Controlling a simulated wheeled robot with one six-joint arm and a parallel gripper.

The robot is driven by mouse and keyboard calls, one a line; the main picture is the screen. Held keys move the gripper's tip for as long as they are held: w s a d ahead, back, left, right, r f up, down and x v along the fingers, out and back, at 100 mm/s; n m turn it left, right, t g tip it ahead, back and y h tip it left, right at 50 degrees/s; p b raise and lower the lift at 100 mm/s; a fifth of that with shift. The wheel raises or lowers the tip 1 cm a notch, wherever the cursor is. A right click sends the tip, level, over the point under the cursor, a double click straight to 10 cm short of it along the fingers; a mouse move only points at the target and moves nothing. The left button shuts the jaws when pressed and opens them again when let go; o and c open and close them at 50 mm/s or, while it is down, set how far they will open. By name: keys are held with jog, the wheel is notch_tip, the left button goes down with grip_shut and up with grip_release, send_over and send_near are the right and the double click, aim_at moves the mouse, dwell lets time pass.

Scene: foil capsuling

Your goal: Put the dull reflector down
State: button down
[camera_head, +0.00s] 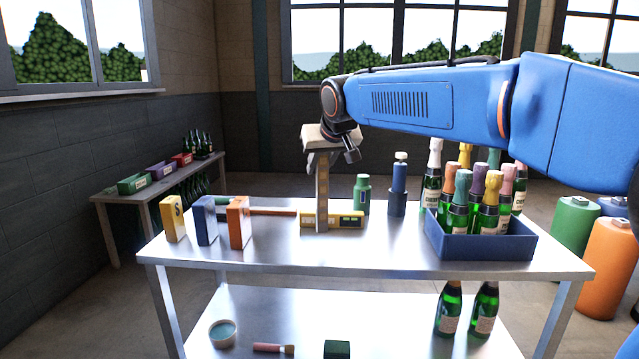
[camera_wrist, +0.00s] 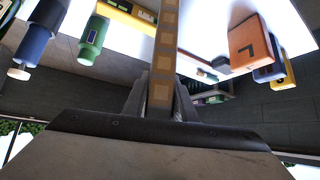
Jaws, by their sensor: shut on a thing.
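My gripper (camera_head: 322,152) is above the middle of the metal table, pointing down. It is shut on a long, flat grey strip with a row of dull tan squares, which I take to be the dull reflector (camera_head: 322,190). The strip hangs upright, its lower end low over the tabletop, in front of a yellow level-like bar (camera_head: 345,220). I cannot tell whether it touches the table. In the wrist view the reflector (camera_wrist: 165,45) runs up from between the fingers (camera_wrist: 160,100).
Orange (camera_head: 239,222), blue and yellow blocks stand left, with a long-handled tool (camera_head: 268,212) behind. A green bottle (camera_head: 362,195) and blue bottle-like item (camera_head: 398,188) stand behind right. A blue crate (camera_head: 480,247) holds several bottles. The table's front middle (camera_head: 350,252) is clear.

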jog(key=shift+f, duration=1.95)
jog(key=c, duration=1.5)
grip_release()
jog(key=shift+f, duration=0.15)
jog(key=shift+o, duration=0.2)
jog(key=v, duration=1.2)
jog(key=shift+d, duration=0.1)
